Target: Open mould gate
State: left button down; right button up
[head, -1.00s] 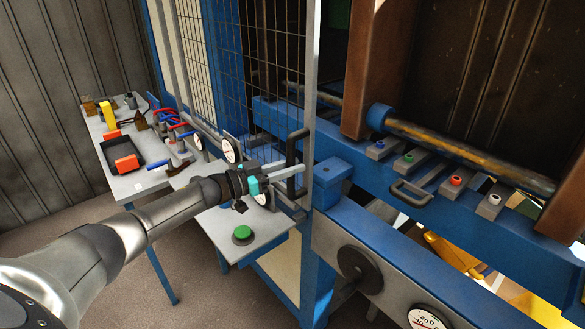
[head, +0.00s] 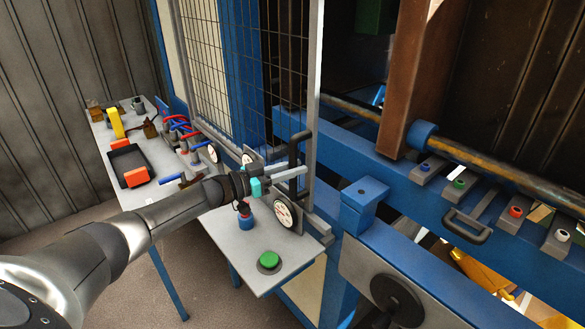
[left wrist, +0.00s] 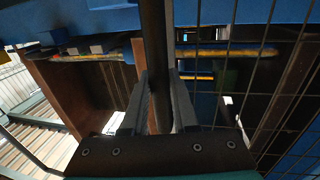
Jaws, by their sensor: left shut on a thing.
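The mould gate (head: 224,70) is a wire-mesh panel with a grey frame on the blue machine. Its black upright handle (head: 293,152) is near the gate's right edge. My left gripper (head: 300,171) is shut on this handle. In the left wrist view, the fingers of my left gripper (left wrist: 158,85) lie on both sides of the dark handle bar (left wrist: 155,45), with the gate's mesh (left wrist: 265,70) to the right. A gap lies between the gate's edge and the blue post (head: 364,190). My right gripper is not in view.
A small grey table with a green button (head: 269,260) and a round gauge (head: 285,212) are below my left gripper. A table with tools and a black tray (head: 128,163) is at the left. A blue beam with coloured buttons (head: 459,183) is at the right.

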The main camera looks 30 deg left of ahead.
pick_arm(q)
jog(key=c, duration=0.7)
grip_release()
jog(key=v, duration=1.5)
jog(key=shift+a, duration=0.1)
jog(key=shift+f, duration=0.15)
